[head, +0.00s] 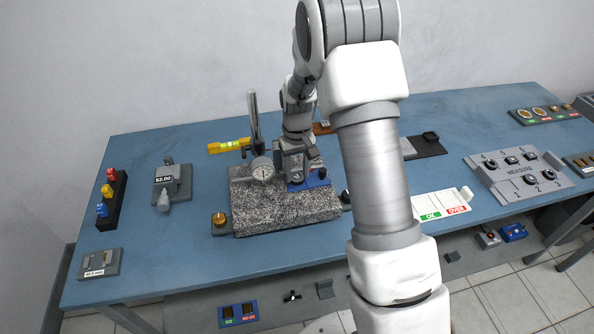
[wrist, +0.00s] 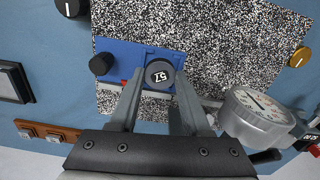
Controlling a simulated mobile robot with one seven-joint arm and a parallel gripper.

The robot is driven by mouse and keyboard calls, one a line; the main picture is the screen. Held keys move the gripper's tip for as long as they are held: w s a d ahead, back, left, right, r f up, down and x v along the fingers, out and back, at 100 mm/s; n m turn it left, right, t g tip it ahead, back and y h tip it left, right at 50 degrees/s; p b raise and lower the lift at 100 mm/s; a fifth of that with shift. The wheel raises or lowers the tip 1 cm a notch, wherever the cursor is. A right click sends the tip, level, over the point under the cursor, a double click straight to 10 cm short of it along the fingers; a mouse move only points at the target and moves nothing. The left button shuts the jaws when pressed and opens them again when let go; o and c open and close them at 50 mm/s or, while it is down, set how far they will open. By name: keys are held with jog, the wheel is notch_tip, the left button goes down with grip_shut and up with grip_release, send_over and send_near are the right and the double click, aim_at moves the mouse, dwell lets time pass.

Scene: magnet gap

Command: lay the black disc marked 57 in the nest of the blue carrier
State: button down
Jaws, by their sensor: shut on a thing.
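The black disc marked 57 (wrist: 159,74) is between the fingertips of my gripper (wrist: 157,88) in the wrist view, its number facing up. My gripper is shut on it. The disc is over one end of the blue carrier (wrist: 125,52), which lies on the speckled granite plate (wrist: 225,40). The disc covers the carrier there, so I cannot tell whether it touches or sits in the nest. A black knob (wrist: 101,64) stands at the carrier's other end. In the head view my gripper (head: 296,181) is low at the blue carrier (head: 312,182); the disc is hidden.
A dial gauge (head: 262,168) on a post stands close beside my gripper; it also shows in the wrist view (wrist: 258,106). A brass knob (head: 219,219) and a black knob (head: 345,196) flank the plate. The plate's front part is bare.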

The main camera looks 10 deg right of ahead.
jog(key=shift+f, duration=0.2)
dwell(0.3)
jog(key=shift+c, duration=1.4)
grip_release()
jog(key=c, duration=0.5)
jog(key=shift+r, duration=0.15)
jog(key=shift+r+p, duration=1.25)
jog(key=shift+r, duration=0.95)
jog(key=shift+f, duration=0.1)
jog(key=o, duration=0.5)
